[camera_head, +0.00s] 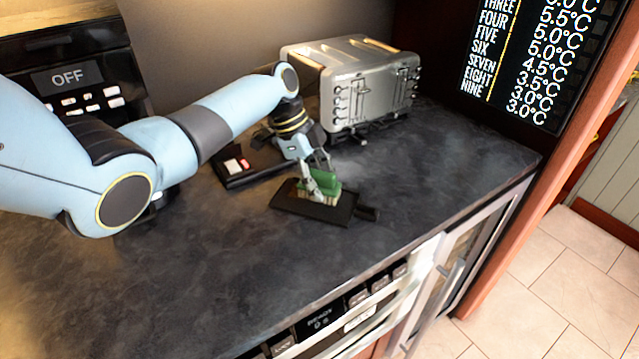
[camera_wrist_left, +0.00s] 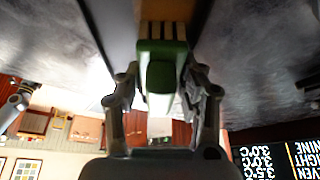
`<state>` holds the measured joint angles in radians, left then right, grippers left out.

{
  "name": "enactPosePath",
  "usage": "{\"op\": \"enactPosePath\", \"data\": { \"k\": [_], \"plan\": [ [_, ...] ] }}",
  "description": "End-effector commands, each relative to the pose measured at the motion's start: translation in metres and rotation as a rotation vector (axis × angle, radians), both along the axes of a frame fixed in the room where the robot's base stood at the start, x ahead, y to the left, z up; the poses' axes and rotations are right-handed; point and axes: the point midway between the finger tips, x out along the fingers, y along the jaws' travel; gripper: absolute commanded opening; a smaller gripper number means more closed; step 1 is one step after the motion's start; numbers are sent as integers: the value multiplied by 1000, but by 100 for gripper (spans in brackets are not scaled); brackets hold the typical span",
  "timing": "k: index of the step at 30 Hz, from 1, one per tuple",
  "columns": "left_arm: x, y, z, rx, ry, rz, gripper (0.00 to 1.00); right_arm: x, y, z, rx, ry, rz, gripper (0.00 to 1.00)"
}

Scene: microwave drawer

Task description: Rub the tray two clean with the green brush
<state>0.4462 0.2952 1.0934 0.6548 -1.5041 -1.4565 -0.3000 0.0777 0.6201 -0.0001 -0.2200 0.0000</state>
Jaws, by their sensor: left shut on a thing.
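The green brush (camera_head: 325,181) is on a flat black tray (camera_head: 300,207) in the middle of the dark counter, with its pale bristles facing down to the tray. My left gripper (camera_head: 318,181) is shut on the brush from above. In the left wrist view the brush (camera_wrist_left: 162,75) sits between the two fingers of the gripper (camera_wrist_left: 162,88). Whether the bristles press on the tray is hard to tell. Which number the tray bears cannot be read. My right gripper is not in view.
A silver toaster (camera_head: 355,85) stands behind the tray. A black device with a white and a red button (camera_head: 237,166) lies left of the tray. A black appliance reading OFF (camera_head: 75,75) is at the back left. The counter's front left (camera_head: 150,285) is clear.

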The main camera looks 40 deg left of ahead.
Motion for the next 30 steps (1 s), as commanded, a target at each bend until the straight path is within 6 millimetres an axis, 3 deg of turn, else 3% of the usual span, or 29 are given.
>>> {"op": "enactPosePath", "data": {
  "k": [30],
  "plan": [
    [-2,23,0,1,0,0,0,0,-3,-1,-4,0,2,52]
  ]
}}
